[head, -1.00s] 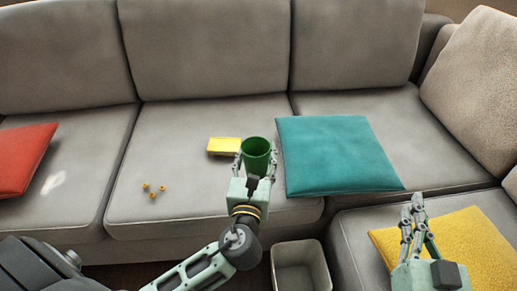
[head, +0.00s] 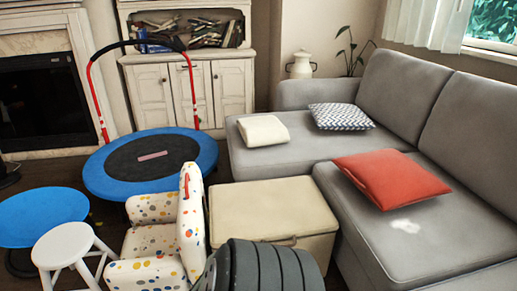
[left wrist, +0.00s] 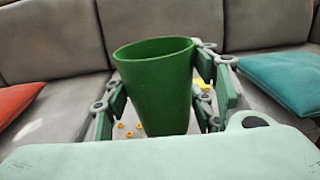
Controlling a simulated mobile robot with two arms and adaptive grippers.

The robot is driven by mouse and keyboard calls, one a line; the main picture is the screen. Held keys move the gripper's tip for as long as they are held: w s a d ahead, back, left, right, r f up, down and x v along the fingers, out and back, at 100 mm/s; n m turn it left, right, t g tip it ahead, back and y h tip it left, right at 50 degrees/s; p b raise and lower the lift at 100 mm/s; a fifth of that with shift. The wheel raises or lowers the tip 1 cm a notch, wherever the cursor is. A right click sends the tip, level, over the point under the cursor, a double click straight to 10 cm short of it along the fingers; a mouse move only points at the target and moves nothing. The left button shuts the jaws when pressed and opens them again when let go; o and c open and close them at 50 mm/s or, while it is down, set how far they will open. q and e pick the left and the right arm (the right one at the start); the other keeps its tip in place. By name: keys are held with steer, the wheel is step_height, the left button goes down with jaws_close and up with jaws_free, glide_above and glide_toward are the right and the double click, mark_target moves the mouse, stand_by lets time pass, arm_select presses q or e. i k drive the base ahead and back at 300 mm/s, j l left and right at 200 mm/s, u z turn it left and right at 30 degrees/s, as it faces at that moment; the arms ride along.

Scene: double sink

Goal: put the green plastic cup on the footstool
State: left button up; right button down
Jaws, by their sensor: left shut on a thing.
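The green plastic cup (left wrist: 156,98) stands upright between the fingers of my left gripper (left wrist: 162,78) in the left wrist view. The gripper is shut on it, in front of the sofa. The head view now shows neither the cup nor either gripper. In the head view a small white stool (head: 64,243) stands at the lower left, and a beige box-like ottoman (head: 270,206) stands beside the sofa. I cannot tell for certain which is the footstool.
A blue round-topped piece (head: 40,215) stands by the white stool. A dotted child's armchair (head: 150,240) is beside the ottoman, with a blue-rimmed trampoline (head: 195,148) behind. The grey sofa (head: 385,255) fills the right and holds a red cushion (head: 391,177).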

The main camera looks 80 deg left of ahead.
mark_target(248, 211)
steer(key=u, duration=0.5)
steer(key=i+j+u, duration=0.1)
steer(key=u, duration=0.85)
steer(key=i+u, duration=0.15)
steer(key=u, duration=0.3)
